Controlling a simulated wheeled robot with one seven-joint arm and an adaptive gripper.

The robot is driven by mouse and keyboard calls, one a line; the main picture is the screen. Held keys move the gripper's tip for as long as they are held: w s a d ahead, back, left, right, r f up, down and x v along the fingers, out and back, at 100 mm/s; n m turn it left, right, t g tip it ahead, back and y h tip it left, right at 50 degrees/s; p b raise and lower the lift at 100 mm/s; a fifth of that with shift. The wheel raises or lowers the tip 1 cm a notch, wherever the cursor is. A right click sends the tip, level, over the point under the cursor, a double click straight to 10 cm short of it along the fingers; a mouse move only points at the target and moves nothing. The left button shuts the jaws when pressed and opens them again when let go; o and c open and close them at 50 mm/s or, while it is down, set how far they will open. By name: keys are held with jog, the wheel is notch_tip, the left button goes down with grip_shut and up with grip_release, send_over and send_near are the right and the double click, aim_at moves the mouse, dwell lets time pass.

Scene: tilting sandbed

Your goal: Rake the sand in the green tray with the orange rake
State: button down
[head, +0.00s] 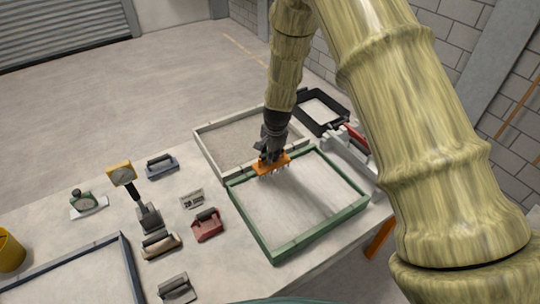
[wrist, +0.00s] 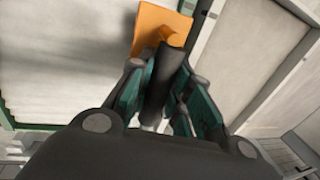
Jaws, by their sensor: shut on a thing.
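The green tray (head: 272,240) lies on the table in the head view, with pale sand (head: 305,200) inside. The orange rake (head: 272,164) is over the tray's far left corner area, its tines pointing down toward the sand. Whether the tines touch the sand I cannot tell. My gripper (head: 270,150) is shut on the rake's dark handle from above. In the wrist view my gripper (wrist: 160,95) closes around the dark handle, and the orange rake head (wrist: 158,28) shows beyond the fingers. Part of the handle is hidden by the fingers.
A grey-framed tray (head: 212,160) of coarser sand adjoins behind the green tray. A black tray (head: 325,128) stands to the back right. A red float (head: 208,225), a blue float (head: 161,166) and other hand tools lie to the left. A blue-grey frame (head: 130,265) is front left.

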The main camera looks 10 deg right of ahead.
jog(key=s+b, duration=0.3)
jog(key=s, duration=2.1)
notch_tip(320, 180, down, 7)
jog(key=b, duration=0.5)
jog(key=shift+s+f, duration=0.1)
jog(key=shift+s, duration=0.05)
jog(key=shift+w+a, duration=0.1)
jog(key=shift+w, duration=0.2)
jog(key=shift+w+a, duration=0.25)
jog(key=shift+w, duration=0.3)
jog(key=shift+w+a, duration=0.2)
jog(key=shift+w, duration=0.3)
jog(key=shift+w+a+b, duration=0.3)
jog(key=shift+w+a, duration=0.8)
jog(key=shift+w, duration=1.95)
jog(key=shift+w+a+b, duration=0.25)
jog(key=shift+w+a, duration=0.85)
jog(key=shift+w, duration=1.95)
jog(key=shift+w+a+b, duration=0.3)
jog(key=shift+w+a, duration=0.8)
jog(key=shift+w, duration=1.95)
jog(key=shift+w+a+r, duration=0.1)
jog(key=shift+w+r, duration=0.2)
notch_tip(320, 180, up, 7)
jog(key=p, duration=0.4)
jog(key=shift+f+p, duration=0.15)
jog(key=shift+p, duration=0.25)
